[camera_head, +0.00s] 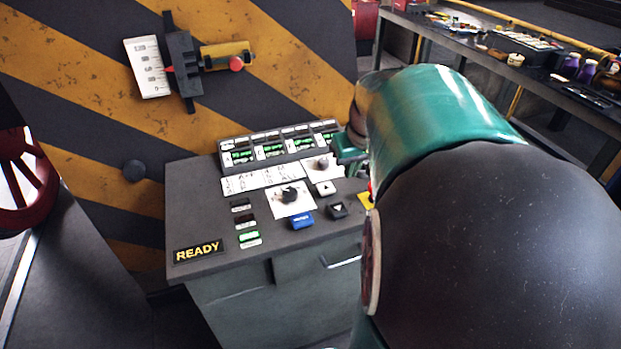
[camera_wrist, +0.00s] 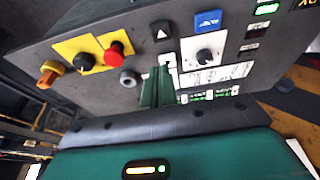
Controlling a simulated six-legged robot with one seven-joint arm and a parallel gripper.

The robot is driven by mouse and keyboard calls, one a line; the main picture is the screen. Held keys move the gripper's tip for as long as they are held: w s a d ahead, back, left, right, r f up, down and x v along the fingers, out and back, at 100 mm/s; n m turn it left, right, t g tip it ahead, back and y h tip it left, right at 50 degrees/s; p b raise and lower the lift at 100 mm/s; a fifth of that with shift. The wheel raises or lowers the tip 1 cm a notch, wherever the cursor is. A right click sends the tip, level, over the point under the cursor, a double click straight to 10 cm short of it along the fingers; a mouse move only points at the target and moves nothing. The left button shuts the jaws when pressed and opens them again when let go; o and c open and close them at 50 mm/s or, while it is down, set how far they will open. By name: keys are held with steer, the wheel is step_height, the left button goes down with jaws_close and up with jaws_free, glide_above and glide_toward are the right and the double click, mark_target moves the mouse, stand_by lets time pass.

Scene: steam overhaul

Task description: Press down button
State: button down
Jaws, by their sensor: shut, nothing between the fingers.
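The control panel (camera_head: 275,240) has two square arrow buttons near its right side. The dark one with a white triangle, the down button (camera_head: 337,210), also shows in the wrist view (camera_wrist: 162,34), where the panel appears upside down. The pale up button (camera_head: 325,188) lies just behind it and is partly hidden by my fingertips in the wrist view (camera_wrist: 168,60). My gripper (camera_wrist: 161,70) is shut and empty, its green fingers pointing at the panel close to the pale button. In the head view only part of it (camera_head: 350,150) shows beside my arm. I cannot tell whether it touches anything.
A blue button (camera_head: 302,218) and a black knob (camera_head: 289,196) are beside the arrow buttons. A red mushroom button (camera_wrist: 114,52), another black knob (camera_wrist: 85,62) and an orange knob (camera_wrist: 49,73) stand up nearby. A READY display (camera_head: 198,250) is at the panel's front left.

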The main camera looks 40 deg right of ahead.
glide_toward(341, 211)
steer(key=w+f, duration=0.2)
steer(key=f, duration=0.1)
steer(key=w+d+f, duration=0.1)
steer(key=f, duration=0.1)
steer(key=shift+s+f, duration=0.1)
steer(key=shift+f, duration=0.5)
steer(key=shift+f, duration=0.85)
steer(key=shift+s+a+f, duration=0.2)
steer(key=shift+f, duration=0.2)
steer(key=shift+w+d+r, duration=0.15)
steer(key=shift+w+r, duration=0.15)
steer(key=shift+r, duration=0.05)
steer(key=w+d+v, duration=0.1)
steer(key=v, duration=1.3)
steer(key=shift+a+r, duration=0.25)
steer(key=shift+r, duration=0.15)
